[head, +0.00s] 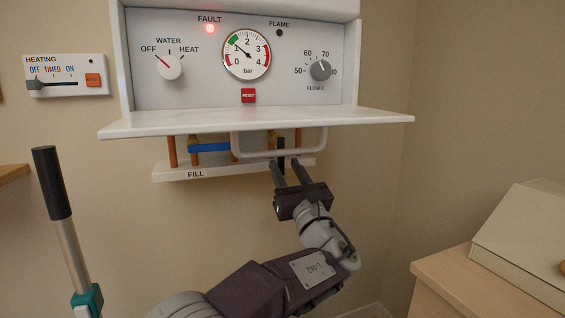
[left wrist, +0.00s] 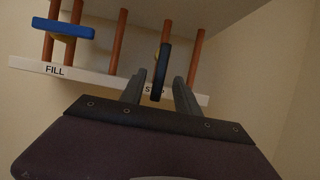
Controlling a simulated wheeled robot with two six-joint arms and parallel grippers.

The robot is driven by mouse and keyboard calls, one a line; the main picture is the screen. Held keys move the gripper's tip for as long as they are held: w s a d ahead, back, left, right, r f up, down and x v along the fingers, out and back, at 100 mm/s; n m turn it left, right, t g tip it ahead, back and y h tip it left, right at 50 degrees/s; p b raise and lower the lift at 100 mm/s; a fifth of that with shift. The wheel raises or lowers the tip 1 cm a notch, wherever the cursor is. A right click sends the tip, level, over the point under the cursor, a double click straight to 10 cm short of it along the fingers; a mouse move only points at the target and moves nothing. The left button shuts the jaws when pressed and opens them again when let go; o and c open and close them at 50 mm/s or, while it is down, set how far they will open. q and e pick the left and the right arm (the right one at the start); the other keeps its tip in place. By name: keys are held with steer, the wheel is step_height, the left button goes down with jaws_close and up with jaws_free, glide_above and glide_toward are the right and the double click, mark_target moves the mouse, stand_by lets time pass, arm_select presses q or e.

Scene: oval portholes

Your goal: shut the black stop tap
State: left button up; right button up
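The black stop tap (head: 281,146) is a slim black lever under the boiler's shelf, standing upright in line with its copper pipe. In the left wrist view the black lever (left wrist: 162,70) is between my left gripper's two fingers, with a gap visible on both sides. My left gripper (head: 285,162) is open and just below and in front of the lever in the head view; its fingers also show in the left wrist view (left wrist: 160,77). My right gripper is not in view.
A blue lever (head: 209,147) lies crosswise above the FILL label, left of the black one. A pale bar handle (head: 236,150) hangs under the white shelf (head: 255,122), close to the tap. The gauge (head: 246,53) reads low beside a red FAULT light (head: 210,29).

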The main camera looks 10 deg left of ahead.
mark_target(282, 160)
arm_select(q)
steer(key=x, duration=0.4)
jaws_close()
steer(key=shift+f, duration=0.1)
stand_by(1.3)
